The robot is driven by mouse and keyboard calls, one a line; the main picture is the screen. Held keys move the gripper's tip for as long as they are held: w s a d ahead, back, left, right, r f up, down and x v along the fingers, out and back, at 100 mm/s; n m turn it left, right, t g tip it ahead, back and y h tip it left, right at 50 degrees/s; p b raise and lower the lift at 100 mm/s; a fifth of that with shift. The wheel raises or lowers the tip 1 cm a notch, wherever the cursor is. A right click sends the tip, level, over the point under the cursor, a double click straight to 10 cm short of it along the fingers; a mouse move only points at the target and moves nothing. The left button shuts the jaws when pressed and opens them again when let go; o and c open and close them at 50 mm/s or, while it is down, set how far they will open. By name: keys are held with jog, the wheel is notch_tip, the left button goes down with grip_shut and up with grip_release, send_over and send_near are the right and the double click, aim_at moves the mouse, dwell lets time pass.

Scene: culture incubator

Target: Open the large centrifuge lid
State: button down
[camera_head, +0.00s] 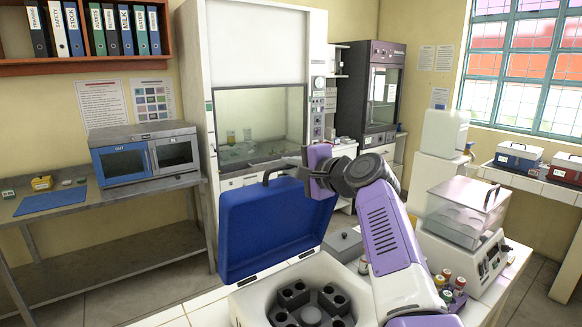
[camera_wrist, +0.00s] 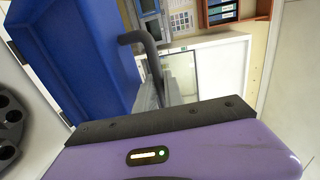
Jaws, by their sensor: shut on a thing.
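The large centrifuge stands at the bottom of the head view, with its white body (camera_head: 248,303) and dark rotor (camera_head: 310,313) exposed. Its blue lid (camera_head: 262,228) is raised and stands steeply tilted above the opening. The lid's dark handle (camera_head: 274,175) is at its upper edge. My gripper (camera_head: 314,172) is shut on the handle at the lid's upper right. In the wrist view the blue lid (camera_wrist: 80,55) fills the left side and the handle (camera_wrist: 146,50) runs down behind my gripper's dark edge. The exact finger contact is hidden.
A smaller device with a clear cover (camera_head: 466,205) and a rack of coloured-cap tubes (camera_head: 452,287) stand right of my arm. A fume hood (camera_head: 262,90) is behind the lid. A bench with a blue-fronted oven (camera_head: 145,155) is at left.

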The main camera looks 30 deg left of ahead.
jog(key=shift+a, duration=0.3)
jog(key=c, duration=1.5)
grip_release()
jog(key=shift+o, duration=0.2)
jog(key=shift+w, duration=0.1)
jog(key=shift+d, duration=0.1)
jog(key=shift+d, duration=0.45)
jog(key=b+v, duration=0.2)
jog(key=v, duration=0.5)
jog(key=shift+a+r, duration=0.2)
jog(key=shift+r, duration=0.05)
